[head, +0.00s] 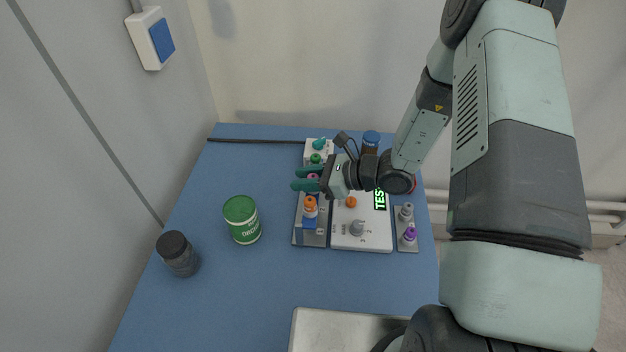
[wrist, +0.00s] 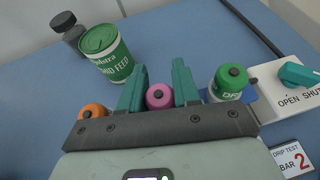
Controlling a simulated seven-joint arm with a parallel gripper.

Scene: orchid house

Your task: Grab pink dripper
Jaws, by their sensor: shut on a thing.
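The pink dripper (wrist: 160,97) sits between the two teal fingers of my gripper (wrist: 160,88) in the wrist view, and the gripper is shut on it. In the head view my gripper (head: 306,179) is over the left strip of the test station, and a bit of the pink dripper (head: 312,176) shows between the fingers. The dripper's lower part is hidden by my gripper, so I cannot tell whether it still touches the strip. An orange dripper (wrist: 92,112) and a green dripper (wrist: 230,82) stand on either side of it.
A green tin (head: 242,219) and a dark jar (head: 178,254) stand on the left. A panel (head: 376,238) with a knob and lit display is right of the strip. A small rack (head: 407,246) holds grey and purple drippers. A metal tray (head: 318,325) lies at the front.

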